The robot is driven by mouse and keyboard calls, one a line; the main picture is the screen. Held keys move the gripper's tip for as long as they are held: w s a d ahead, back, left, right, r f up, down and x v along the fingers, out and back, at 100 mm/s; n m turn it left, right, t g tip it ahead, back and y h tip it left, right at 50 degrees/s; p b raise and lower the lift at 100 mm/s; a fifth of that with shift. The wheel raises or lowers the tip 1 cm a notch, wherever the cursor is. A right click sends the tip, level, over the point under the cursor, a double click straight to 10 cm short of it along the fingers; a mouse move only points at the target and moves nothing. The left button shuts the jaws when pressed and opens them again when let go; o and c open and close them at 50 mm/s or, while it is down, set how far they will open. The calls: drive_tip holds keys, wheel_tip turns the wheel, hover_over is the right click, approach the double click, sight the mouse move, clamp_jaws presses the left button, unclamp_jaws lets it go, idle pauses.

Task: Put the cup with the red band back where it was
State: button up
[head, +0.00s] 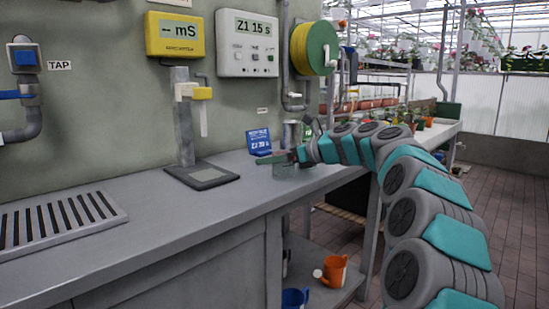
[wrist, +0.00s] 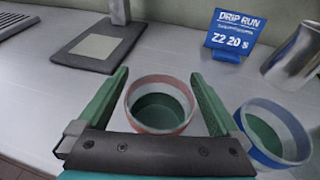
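The cup with the red band (wrist: 160,104) stands upright between my gripper's two green fingers in the wrist view, with its dark green inside visible. My gripper (wrist: 160,76) is open around it, one finger on each side. A narrow gap shows at the left finger, and the right finger is very close to the rim. In the head view my gripper (head: 276,159) is low over the far right end of the grey bench (head: 180,220), where the cups are small and partly hidden by it.
A cup with a blue band (wrist: 272,133) stands close to the right finger. A blue sign reading DRIP RUN Z2 20 s (wrist: 233,36) and a metal can (wrist: 293,58) stand behind. A dark scale-like plate (wrist: 100,46) lies left. The bench between is clear.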

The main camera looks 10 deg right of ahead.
drive_tip(key=shift+r, duration=0.1)
drive_tip(key=v, duration=1.2)
drive_tip(key=shift+w+d, duration=0.1)
